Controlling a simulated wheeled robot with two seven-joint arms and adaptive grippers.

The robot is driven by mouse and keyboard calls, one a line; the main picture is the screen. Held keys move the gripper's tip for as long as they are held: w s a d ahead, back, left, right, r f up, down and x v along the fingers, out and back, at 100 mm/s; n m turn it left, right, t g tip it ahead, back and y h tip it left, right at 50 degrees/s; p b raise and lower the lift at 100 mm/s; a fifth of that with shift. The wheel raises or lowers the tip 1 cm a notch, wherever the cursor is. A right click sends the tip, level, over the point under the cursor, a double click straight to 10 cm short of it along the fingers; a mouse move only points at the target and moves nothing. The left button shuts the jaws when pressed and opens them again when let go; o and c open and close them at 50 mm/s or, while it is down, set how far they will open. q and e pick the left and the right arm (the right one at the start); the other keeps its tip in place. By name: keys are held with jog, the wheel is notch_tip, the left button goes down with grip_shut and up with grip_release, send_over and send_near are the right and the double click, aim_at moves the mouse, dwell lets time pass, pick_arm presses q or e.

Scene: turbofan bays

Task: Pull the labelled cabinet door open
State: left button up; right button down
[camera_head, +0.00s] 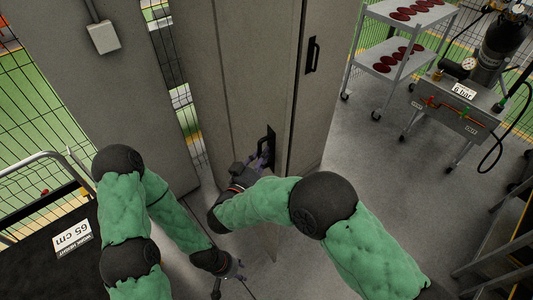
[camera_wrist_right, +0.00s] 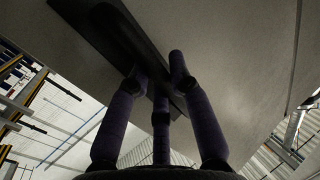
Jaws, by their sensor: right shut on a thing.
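A tall grey cabinet (camera_head: 240,75) stands at the centre of the head view. Its near door has a black handle (camera_head: 268,138), and another panel to the right has a second black handle (camera_head: 313,52). I cannot read a label on either. My right gripper (camera_head: 262,158) is shut on the near handle; in the wrist view its purple fingers close around the black handle bar (camera_wrist_right: 112,38). A dark vertical seam runs right of the near handle; I cannot tell if the door stands ajar. My left gripper (camera_head: 230,277) hangs low near the floor, fingers apart, empty.
A grey shelf cart (camera_head: 395,45) with dark red discs and a wheeled unit with a gas bottle (camera_head: 460,95) stand at the right.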

jog(key=shift+s+a, duration=0.2)
jog(key=shift+a, duration=0.1)
jog(key=c, duration=1.3)
grip_release()
jog(key=shift+o, duration=1)
jog(key=shift+s, duration=0.15)
jog(key=v, duration=1.2)
